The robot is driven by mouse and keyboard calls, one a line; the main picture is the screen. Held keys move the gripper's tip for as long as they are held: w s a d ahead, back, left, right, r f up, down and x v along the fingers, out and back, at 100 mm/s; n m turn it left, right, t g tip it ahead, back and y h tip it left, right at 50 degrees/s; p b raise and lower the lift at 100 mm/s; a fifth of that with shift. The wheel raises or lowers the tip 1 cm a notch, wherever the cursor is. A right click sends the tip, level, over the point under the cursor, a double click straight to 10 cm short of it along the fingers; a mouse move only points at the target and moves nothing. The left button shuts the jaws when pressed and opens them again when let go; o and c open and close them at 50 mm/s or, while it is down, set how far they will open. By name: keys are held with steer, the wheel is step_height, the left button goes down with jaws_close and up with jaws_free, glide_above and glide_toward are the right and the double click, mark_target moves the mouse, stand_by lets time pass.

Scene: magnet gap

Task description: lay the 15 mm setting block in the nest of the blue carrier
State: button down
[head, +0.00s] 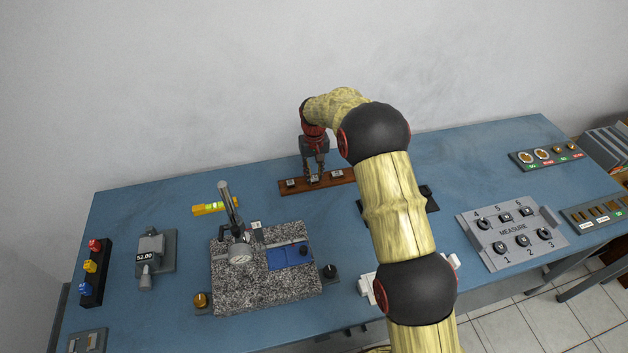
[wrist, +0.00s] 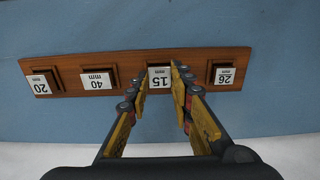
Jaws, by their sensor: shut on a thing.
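The 15 mm setting block (wrist: 160,79) sits in the wooden rack (wrist: 121,66), its label upside down in the wrist view. My gripper (wrist: 160,70) is shut on this block, one finger on each side of it. In the head view my gripper (head: 314,178) is down at the rack (head: 343,176) near the back of the table. The blue carrier (head: 289,257) lies on the speckled granite plate (head: 240,293), left of my arm in the head view. Its nest is too small to make out clearly.
In the rack are the 20 mm (wrist: 41,84), 40 mm (wrist: 97,80) and 26 mm (wrist: 224,75) blocks. A dial gauge (head: 240,252) on a post stands beside the carrier. A yellow level (head: 214,208) lies behind the granite plate.

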steer(key=shift+r+p, duration=1.45)
steer(key=shift+r, duration=1)
